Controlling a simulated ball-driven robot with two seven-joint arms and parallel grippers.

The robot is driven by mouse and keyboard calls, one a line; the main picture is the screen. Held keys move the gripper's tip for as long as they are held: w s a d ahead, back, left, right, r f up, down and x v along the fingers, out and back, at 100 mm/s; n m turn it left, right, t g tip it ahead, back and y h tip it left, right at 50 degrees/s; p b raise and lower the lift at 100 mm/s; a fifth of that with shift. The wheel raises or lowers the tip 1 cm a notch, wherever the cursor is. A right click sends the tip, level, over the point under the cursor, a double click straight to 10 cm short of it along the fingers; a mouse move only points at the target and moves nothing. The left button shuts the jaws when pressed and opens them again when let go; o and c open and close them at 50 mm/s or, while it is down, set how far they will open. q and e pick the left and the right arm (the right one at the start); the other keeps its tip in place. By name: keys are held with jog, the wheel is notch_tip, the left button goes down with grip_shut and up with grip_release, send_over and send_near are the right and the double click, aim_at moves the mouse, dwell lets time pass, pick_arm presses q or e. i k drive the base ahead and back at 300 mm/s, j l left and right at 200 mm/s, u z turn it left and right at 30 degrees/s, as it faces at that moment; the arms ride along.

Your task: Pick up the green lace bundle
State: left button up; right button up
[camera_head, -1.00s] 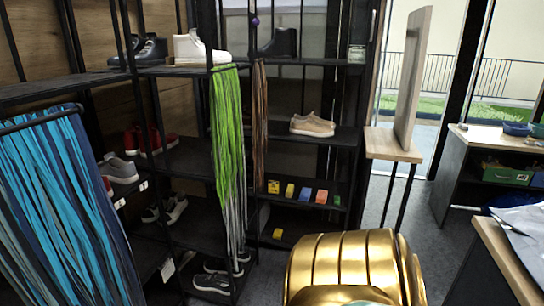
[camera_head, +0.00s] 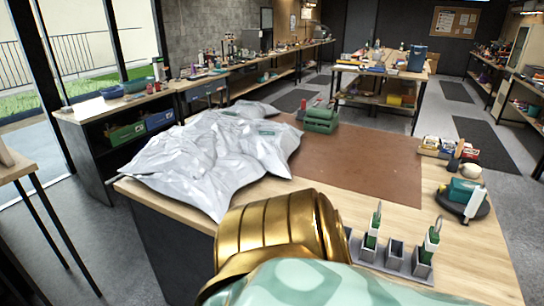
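The green lace bundle is not in view at this moment. Neither of my grippers shows in the head view, so I cannot see their state. A gold and pale green rounded part of my own body fills the bottom middle of the view and hides the near edge of the workbench.
A wooden workbench (camera_head: 470,275) lies ahead with a brown mat (camera_head: 375,165), crumpled silver bags (camera_head: 205,160), a green caddy (camera_head: 320,121) and a grey holder (camera_head: 394,254) with green-handled tools. Dark shelving with bins (camera_head: 127,133) stands at left. Grey floor (camera_head: 60,215) is open at left.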

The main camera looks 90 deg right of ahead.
aim_at(375, 224)
jog(key=z, duration=3.6)
